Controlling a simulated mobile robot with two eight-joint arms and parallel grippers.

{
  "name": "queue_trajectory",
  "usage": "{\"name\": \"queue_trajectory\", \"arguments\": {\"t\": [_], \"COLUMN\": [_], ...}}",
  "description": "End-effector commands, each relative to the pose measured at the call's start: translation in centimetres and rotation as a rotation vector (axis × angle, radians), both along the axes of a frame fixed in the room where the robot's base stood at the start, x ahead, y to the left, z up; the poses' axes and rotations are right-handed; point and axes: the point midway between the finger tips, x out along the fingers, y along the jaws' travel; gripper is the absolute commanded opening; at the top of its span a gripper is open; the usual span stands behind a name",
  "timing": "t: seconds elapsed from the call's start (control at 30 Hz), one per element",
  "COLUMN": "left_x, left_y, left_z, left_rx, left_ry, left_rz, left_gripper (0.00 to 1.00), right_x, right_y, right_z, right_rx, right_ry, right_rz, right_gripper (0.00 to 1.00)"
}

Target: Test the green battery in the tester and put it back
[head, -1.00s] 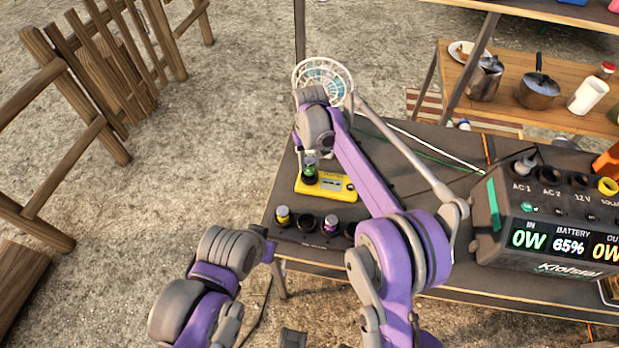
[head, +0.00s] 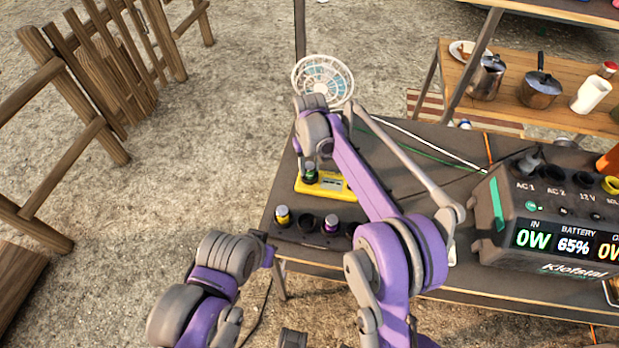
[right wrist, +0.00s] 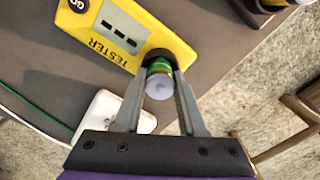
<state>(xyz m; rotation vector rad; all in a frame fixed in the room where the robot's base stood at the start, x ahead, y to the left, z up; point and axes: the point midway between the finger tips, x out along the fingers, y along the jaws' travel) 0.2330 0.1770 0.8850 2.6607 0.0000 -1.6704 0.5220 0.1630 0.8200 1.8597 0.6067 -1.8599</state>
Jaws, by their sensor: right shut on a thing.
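My right gripper (right wrist: 162,72) is shut on the green battery (right wrist: 159,84). The battery's far end is at the tester's round dark socket and looks at least partly inside it; the exact depth is hard to tell. In the head view the battery (head: 311,177) shows below my right wrist. The black battery holder (head: 316,239) holds a yellow battery (head: 283,214) and a purple battery (head: 331,223).
A power station (head: 545,235) reading 65% stands at the right of the table. A white fan (head: 335,78) is behind my right wrist. A white object (right wrist: 101,117) lies beside the tester. Pots and a white cup stand on the wooden shelf behind.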

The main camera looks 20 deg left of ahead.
Motion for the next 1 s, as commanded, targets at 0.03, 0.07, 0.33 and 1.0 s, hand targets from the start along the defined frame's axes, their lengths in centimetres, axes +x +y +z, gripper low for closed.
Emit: {"name": "queue_trajectory", "arguments": {"t": [0.03, 0.07, 0.33, 1.0], "left_x": [0.0, 0.0, 0.0, 0.0], "left_y": [0.0, 0.0, 0.0, 0.0], "left_z": [-0.1, 0.0, 0.0, 0.2], "left_rx": [0.0, 0.0, 0.0, 0.0], "left_ry": [0.0, 0.0, 0.0, -0.001], "left_rz": [0.0, 0.0, 0.0, 0.0], "left_gripper": [0.0, 0.0, 0.0, 0.0], "right_x": [0.0, 0.0, 0.0, 0.0], "right_y": [0.0, 0.0, 0.0, 0.0], "right_z": [-0.1, -0.1, 0.0, 3.8], "right_rx": [0.0, 0.0, 0.0, 0.0], "right_ry": [0.0, 0.0, 0.0, 0.0], "right_rz": [0.0, 0.0, 0.0, 0.001], "right_gripper": [0.0, 0.0, 0.58, 0.75]}}
